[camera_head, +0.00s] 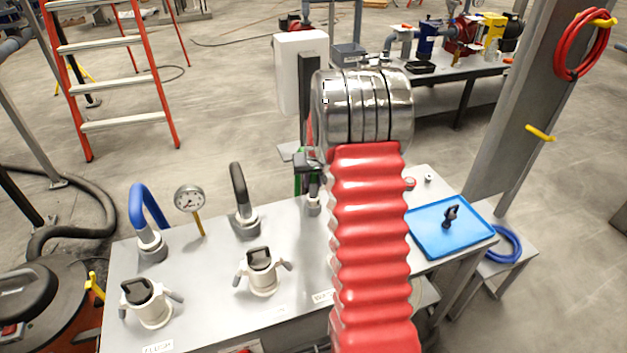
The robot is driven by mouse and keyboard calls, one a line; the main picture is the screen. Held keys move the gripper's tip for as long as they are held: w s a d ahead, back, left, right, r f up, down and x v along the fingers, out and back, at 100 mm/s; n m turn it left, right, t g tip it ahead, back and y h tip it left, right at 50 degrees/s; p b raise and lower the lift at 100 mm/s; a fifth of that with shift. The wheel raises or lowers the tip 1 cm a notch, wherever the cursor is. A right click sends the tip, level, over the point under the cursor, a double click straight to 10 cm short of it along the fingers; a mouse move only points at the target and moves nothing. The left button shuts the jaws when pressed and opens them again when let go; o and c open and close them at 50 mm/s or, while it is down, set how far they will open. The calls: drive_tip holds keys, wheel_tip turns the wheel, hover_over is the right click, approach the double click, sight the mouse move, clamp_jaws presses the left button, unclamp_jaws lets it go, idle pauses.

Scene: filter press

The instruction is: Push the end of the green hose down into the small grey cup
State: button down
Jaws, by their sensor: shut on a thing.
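The green hose (298,181) shows only as a thin strip beside my arm, at the back of the grey bench. My gripper (309,165) is small and dark in the head view, shut on the hose and mostly hidden by my red-sleeved arm. A small grey cup (314,206) stands on the bench just below the gripper. A dark piece stands at the cup's mouth. I cannot tell whether the hose end is inside the cup, above it or touching its rim.
Left on the bench (210,285) are a blue hose (140,207) and a black hose (239,185) in grey cups, a gauge (189,199) and two capped fittings (262,272). A blue tray (432,240) with a black part lies right. A white box (298,75) stands behind.

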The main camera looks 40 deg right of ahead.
drive_tip(key=shift+f, duration=0.45)
drive_tip(key=c, duration=1.4)
unclamp_jaws()
drive_tip(key=shift+c, duration=0.2)
drive_tip(key=v, duration=1.3)
drive_tip(key=shift+s+r, duration=0.2)
drive_tip(key=shift+r, duration=0.15)
drive_tip(key=shift+a, duration=0.1)
